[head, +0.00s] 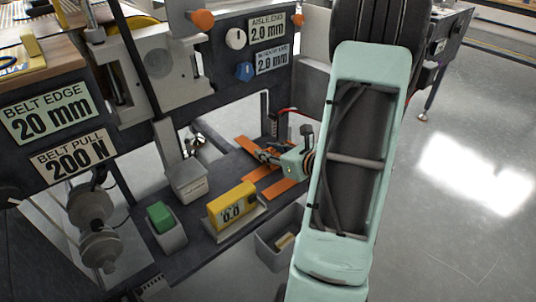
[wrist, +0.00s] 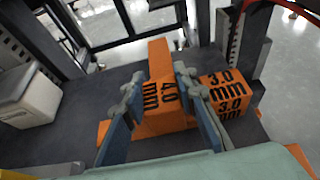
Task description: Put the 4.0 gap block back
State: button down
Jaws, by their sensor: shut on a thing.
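The orange 4.0 mm gap block (wrist: 166,98) is between the two blue-grey fingers of my gripper (wrist: 158,80), which is shut on it. Its 4.0 mm label faces the wrist camera, and a narrow orange part extends away from me. The orange 3.0 mm block (wrist: 228,92) stands just right of the right finger, close to it. In the head view my gripper (head: 268,156) is low over the dark shelf among orange pieces (head: 270,187). I cannot tell there which piece is held, or whether the 4.0 block touches the shelf.
Dark uprights stand behind the orange blocks. Open floor lies to the right.

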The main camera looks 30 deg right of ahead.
jog(key=shift+r, duration=0.1)
jog(key=shift+f+b, duration=0.55)
jog(key=c, duration=1.8)
grip_release()
jog(key=shift+r, duration=0.1)
jog(key=shift+c, duration=0.2)
jog(key=shift+r, duration=0.1)
jog(key=shift+s+r+p, duration=0.15)
jog(key=shift+r+p, duration=0.5)
jog(key=shift+p, duration=0.2)
jog(key=p+v, duration=0.1)
jog(key=v, duration=0.6)
jog(key=p+v, duration=0.1)
jog(key=v, duration=0.3)
jog(key=shift+s+f+p, duration=0.2)
jog(key=shift+s+p, duration=0.15)
